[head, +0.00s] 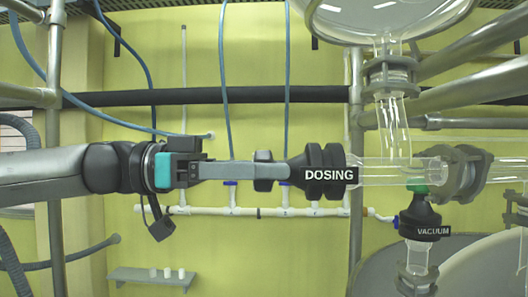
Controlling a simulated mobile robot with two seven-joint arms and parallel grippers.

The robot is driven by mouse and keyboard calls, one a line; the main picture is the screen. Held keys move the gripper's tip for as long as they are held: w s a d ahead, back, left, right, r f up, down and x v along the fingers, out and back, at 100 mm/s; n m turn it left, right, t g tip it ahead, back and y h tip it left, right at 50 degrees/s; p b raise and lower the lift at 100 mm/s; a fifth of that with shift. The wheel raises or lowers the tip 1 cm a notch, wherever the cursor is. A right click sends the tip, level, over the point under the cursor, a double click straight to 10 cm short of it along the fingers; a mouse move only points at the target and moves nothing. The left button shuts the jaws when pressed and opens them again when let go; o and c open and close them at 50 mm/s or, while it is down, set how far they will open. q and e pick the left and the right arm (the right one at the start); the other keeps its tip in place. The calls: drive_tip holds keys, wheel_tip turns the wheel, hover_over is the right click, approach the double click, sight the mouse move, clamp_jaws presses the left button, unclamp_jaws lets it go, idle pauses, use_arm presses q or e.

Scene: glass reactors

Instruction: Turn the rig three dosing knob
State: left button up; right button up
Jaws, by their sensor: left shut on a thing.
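The dosing knob (263,157) is black and sits at the left end of a horizontal glass tube, beside a black collar with a white "DOSING" label (328,175). My left gripper (268,170) comes in level from the left and is shut on the knob. Its grey finger covers the middle of the knob, so parts of the knob show only above and below it. The far finger is hidden. My right gripper is not in view.
A black vacuum valve (424,219) hangs below the glass tube (388,171) on the right. A glass vessel (385,15) is above it. Metal frame pipes (472,87) cross the right side. A small shelf (152,277) is on the yellow wall at lower left.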

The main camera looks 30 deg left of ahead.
use_arm(q)
drive_tip(key=shift+n+p, duration=0.75)
drive_tip(key=shift+n, duration=0.25)
drive_tip(key=o, duration=1.4)
drive_tip(key=shift+a, duration=0.15)
drive_tip(key=shift+s+a, duration=0.15)
drive_tip(key=shift+a, duration=0.15)
drive_tip(key=b+v, duration=0.4)
drive_tip(key=v, duration=1)
drive_tip(key=shift+a, duration=0.2)
